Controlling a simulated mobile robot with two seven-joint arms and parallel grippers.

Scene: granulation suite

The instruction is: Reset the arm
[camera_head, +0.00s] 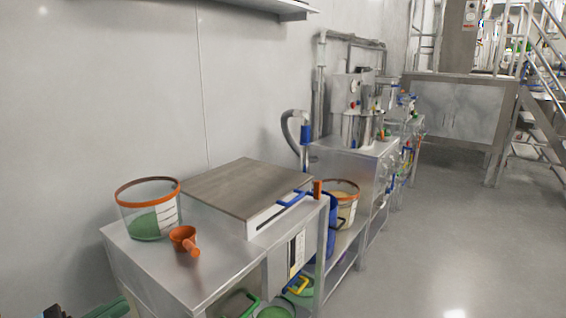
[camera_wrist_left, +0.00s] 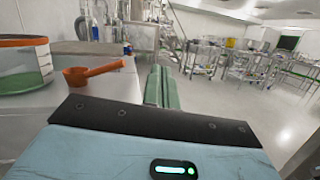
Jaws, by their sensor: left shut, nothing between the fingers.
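My left gripper (camera_head: 118,305) shows only in part at the bottom left corner of the head view, low beside the left end of the steel table. In the left wrist view its green fingers (camera_wrist_left: 162,86) lie together, shut, with nothing between them. An orange scoop (camera_head: 183,238) rests on the steel table (camera_head: 205,275), apart from the gripper; it also shows in the left wrist view (camera_wrist_left: 80,76). My right gripper is in neither view.
A clear orange-rimmed bucket (camera_head: 135,200) with green contents stands near the scoop. A flat-topped box (camera_head: 245,186) with a blue handle sits behind. Several containers stand under and beyond the table. The wall (camera_head: 100,90) is close at left; open floor (camera_head: 440,230) lies right.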

